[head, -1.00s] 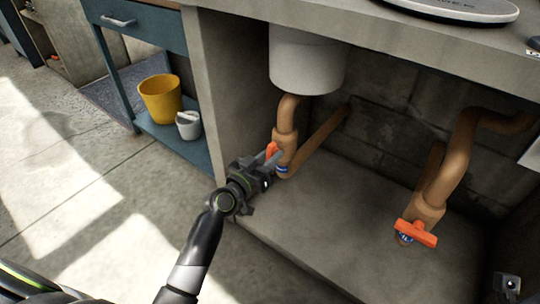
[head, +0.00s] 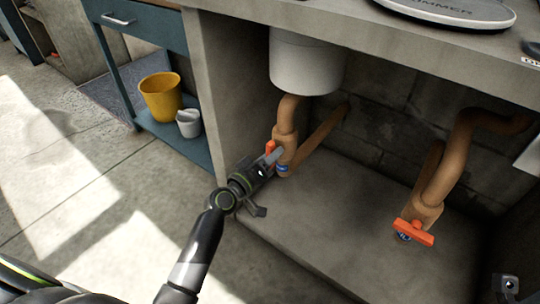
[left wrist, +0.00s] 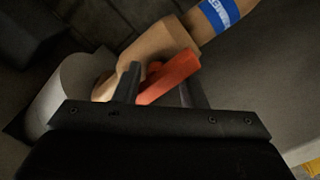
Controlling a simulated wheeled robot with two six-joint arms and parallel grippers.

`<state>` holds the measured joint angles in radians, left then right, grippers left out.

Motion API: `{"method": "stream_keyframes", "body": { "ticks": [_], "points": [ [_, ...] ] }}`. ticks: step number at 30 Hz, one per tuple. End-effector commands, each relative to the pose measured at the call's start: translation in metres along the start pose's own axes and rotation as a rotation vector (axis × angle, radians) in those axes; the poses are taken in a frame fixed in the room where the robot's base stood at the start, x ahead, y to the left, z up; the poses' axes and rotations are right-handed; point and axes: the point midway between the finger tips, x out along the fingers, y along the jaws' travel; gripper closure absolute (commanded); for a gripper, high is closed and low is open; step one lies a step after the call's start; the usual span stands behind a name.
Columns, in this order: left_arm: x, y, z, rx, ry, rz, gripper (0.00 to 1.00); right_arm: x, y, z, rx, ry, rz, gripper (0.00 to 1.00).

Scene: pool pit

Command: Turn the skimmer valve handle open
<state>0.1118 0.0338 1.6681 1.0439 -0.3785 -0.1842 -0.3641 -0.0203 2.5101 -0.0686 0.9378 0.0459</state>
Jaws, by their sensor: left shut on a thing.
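The orange valve handle (head: 270,147) sits on the left tan pipe (head: 286,131), under the white round housing. My left gripper (head: 272,156) is at this handle and shut on it. In the left wrist view the red-orange handle (left wrist: 170,76) lies slantwise between the two fingers of my left gripper (left wrist: 160,92). A blue band (head: 282,168) is on the pipe just below the handle. The band (left wrist: 219,13) has white lettering in the left wrist view, only partly readable. The fingers hide part of the handle. My right gripper is not in view.
A second orange handle (head: 415,232) sits on the right tan pipe (head: 455,165). The white housing (head: 306,65) hangs above the left pipe, under the counter (head: 350,28). A yellow bucket (head: 161,97) and a small grey bucket (head: 188,123) stand on the blue shelf. The cabinet floor between the pipes is clear.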

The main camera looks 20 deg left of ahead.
Motion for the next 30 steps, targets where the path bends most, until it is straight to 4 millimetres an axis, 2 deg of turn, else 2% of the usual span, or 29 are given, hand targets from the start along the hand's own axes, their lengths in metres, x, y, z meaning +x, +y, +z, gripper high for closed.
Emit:
{"method": "stream_keyframes", "body": {
  "ticks": [12,13,17,26,30],
  "points": [
    [0.001,0.003,-0.004,-0.017,0.011,0.006,0.85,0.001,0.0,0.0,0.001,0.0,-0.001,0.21],
    [0.001,0.003,-0.004,-0.017,0.011,0.006,0.6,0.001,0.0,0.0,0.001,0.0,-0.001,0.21],
    [0.001,0.002,-0.003,-0.015,0.009,0.005,0.43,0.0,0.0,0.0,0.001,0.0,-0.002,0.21],
    [-0.001,0.001,-0.002,-0.011,0.005,0.002,0.43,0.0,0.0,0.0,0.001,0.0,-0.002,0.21],
    [-0.012,0.001,-0.001,-0.011,0.004,0.001,0.43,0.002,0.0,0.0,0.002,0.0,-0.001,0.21]
  ]
}}
